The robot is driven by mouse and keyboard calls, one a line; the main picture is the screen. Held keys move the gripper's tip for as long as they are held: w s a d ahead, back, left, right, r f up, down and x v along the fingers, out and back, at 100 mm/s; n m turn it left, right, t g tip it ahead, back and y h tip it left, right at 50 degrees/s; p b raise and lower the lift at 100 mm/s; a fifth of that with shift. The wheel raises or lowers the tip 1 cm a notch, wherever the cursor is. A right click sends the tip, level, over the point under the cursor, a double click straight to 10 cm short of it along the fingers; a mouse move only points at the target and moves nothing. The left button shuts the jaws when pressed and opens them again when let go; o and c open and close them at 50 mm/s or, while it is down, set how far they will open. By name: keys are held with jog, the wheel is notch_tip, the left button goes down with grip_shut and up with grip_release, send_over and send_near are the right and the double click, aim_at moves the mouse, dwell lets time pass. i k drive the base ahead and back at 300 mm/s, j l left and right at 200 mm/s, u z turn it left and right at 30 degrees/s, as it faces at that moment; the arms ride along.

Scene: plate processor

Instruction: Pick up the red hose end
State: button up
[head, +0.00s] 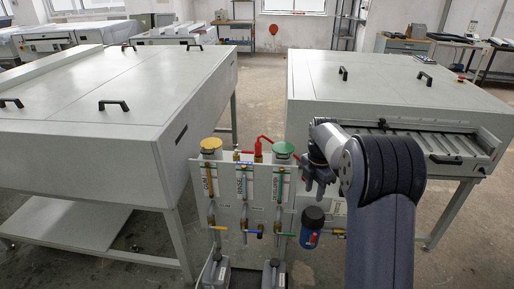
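A small red fitting with a red bent piece (258,148) stands at the top of the valve panel (231,224), between a yellow cap and a green cap. It is small here, and I cannot tell for sure that it is the red hose end. My gripper (316,192) hangs at the end of my arm, in front of the panel's right part. It appears to the right of the red fitting and below it, apart from it. Its fingers are small and dark, so I cannot tell whether they are open.
Large grey machines stand left (100,130) and right (400,85). Grey jugs (274,276) sit below. A floor aisle (262,85) runs between the machines.

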aim_at(258, 146)
jog(key=i+l+u, duration=0.65)
jog(key=l, duration=0.2)
jog(key=i+l+u, duration=0.1)
jog(key=l+u, duration=0.15)
jog(key=i+l+u, duration=0.2)
jog(key=l, duration=0.2)
jog(key=l+u, duration=0.25)
jog(key=l, duration=0.15)
jog(key=l+u, duration=0.2)
jog(key=l, duration=0.15)
jog(key=i+l+u, duration=0.2)
jog(key=i+l, duration=0.15)
jog(key=l, duration=0.15)
